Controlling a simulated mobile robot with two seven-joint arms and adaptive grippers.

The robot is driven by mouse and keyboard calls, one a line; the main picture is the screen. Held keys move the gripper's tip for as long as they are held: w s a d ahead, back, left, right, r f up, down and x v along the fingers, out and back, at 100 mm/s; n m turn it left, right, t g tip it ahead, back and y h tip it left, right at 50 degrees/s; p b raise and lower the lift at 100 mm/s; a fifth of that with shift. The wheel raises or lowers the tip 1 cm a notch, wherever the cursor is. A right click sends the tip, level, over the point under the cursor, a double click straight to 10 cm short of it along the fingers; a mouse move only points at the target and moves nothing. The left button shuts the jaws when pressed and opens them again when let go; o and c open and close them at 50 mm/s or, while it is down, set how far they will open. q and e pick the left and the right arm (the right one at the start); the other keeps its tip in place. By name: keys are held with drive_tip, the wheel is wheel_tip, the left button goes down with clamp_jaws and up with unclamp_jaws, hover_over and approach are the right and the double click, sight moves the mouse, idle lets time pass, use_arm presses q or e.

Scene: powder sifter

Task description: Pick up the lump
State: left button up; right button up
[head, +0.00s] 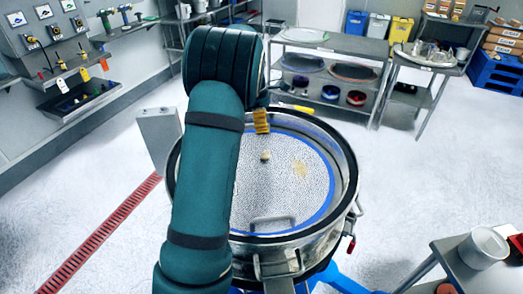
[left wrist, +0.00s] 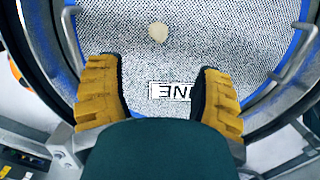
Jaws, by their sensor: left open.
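A small beige lump (head: 265,156) lies on the speckled mesh of the round sifter (head: 341,157), near the middle of the screen. In the left wrist view the lump (left wrist: 158,32) is near the top, beyond the fingertips and between their lines. My left gripper (left wrist: 155,68) has its two yellow ridged fingers wide apart with nothing between them. In the head view one yellow finger of my left gripper (head: 261,122) shows just beyond the lump, over the far part of the mesh. The arm hides the left side of the sifter. My right gripper is not in view.
The sifter's raised metal rim and blue inner ring surround the mesh. A handle (head: 273,223) stands at its near side. A yellowish powder patch (head: 299,169) lies right of the lump. A metal pot (head: 483,247) stands on a table at the lower right. Shelves (head: 330,75) stand behind.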

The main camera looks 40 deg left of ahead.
use_arm(q)
hover_over(265, 153)
wheel_tip(265, 153, down, 8)
drive_tip(key=shift+s+r+b, duration=0.15)
drive_tip(key=shift+r+b, duration=0.1)
drive_tip(key=shift+b, duration=0.15)
drive_tip(key=shift+w+f, duration=0.2)
drive_tip(key=shift+f, duration=2.9)
drive_tip(key=c, duration=0.9)
